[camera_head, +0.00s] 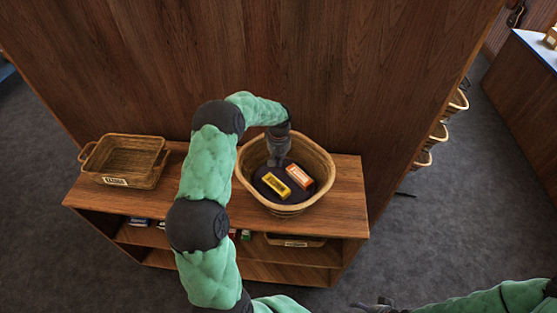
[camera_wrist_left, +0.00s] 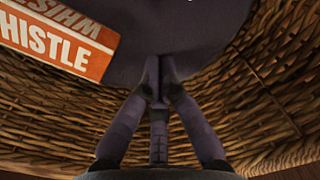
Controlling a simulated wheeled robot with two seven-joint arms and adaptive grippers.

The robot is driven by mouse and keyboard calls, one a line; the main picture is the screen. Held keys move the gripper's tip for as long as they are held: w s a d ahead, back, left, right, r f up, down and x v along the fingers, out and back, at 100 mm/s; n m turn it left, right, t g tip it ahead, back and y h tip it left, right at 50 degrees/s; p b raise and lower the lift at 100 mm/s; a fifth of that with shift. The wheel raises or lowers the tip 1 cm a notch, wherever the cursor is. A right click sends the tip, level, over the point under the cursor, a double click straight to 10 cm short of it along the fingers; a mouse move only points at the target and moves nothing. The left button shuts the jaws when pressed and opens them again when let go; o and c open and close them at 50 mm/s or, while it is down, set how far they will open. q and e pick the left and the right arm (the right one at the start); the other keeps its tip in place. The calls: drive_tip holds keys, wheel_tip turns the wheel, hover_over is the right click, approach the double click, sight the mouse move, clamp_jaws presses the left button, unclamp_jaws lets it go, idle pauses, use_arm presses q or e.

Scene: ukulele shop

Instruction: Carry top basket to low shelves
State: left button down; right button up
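A deep round wicker basket (camera_head: 318,157) stands on the top board of the wooden shelf unit (camera_head: 345,190). On its dark bottom lie a yellow box (camera_head: 275,185) and an orange box (camera_head: 299,176); the orange box, lettered "HISTLE", also shows in the left wrist view (camera_wrist_left: 62,35). My left gripper (camera_head: 277,158) points down inside the basket near its back left wall. In the left wrist view its fingertips (camera_wrist_left: 156,80) come together over the dark bottom, with nothing visible between them. A shallow rectangular basket (camera_head: 128,157) with handles stands at the left of the top board. My right gripper (camera_head: 372,306) is partly cut off at the bottom.
The low shelves (camera_head: 285,271) under the top board hold a labelled basket (camera_head: 296,241) and several small items. A tall wooden panel (camera_head: 330,60) rises behind the unit. More baskets (camera_head: 438,132) hang at the right.

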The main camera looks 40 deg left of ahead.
use_arm(q)
wheel_tip(320, 180, up, 10)
drive_tip(key=shift+w+a+p, duration=0.15)
drive_tip(key=shift+a+p, duration=0.05)
drive_tip(key=shift+p, duration=0.2)
drive_tip(key=shift+f, duration=0.1)
